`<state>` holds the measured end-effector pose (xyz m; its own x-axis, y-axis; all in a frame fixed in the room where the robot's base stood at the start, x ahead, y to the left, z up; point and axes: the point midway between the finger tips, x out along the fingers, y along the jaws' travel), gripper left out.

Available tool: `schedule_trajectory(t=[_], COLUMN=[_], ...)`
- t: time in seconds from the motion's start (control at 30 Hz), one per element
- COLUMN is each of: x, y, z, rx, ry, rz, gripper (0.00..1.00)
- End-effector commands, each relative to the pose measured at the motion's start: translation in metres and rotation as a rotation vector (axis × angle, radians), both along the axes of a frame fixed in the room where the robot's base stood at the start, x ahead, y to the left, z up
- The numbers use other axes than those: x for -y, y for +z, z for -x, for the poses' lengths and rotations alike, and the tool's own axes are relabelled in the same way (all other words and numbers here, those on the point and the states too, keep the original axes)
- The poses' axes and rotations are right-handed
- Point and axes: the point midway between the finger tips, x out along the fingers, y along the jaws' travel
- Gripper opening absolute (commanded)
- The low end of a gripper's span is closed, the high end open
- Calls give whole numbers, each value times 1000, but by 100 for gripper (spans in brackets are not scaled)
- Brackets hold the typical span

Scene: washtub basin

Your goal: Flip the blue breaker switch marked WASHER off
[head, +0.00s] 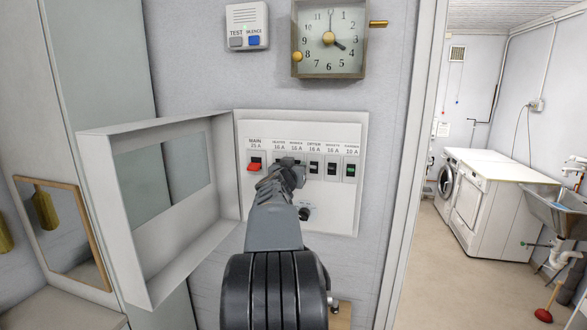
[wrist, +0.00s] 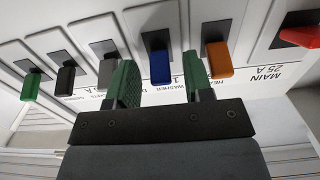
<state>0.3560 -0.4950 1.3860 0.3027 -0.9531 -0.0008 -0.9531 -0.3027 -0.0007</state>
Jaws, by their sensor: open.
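The open breaker panel (head: 343,200) is on the wall, with a row of switches. The blue switch (wrist: 160,67) sits above the WASHER label in the wrist view, where the panel appears upside down. It leans toward its label side, like the orange one beside it. My gripper (wrist: 158,72) is open, with one green finger on each side of the blue switch. I cannot tell whether either finger touches it. In the head view my gripper (head: 288,174) covers the blue switch and its near neighbours.
The orange switch (wrist: 218,62) is close to the right finger, and the grey switch (wrist: 107,73) is close to the left one. The red MAIN switch (head: 254,167) is at the row's left end, the green switch (head: 350,170) at its right. The panel door (head: 135,142) hangs open leftward.

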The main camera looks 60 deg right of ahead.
Motion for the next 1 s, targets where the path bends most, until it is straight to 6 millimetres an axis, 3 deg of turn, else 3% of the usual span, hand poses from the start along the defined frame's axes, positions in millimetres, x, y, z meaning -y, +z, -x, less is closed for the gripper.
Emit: schedule_trajectory(t=[0.33, 0.83, 1.0], x=[3, 2, 2], y=[0, 0, -2], z=[-1, -1, -1], rx=[0, 0, 2], ry=[0, 0, 0], rz=[0, 0, 6], gripper=[47, 0, 0])
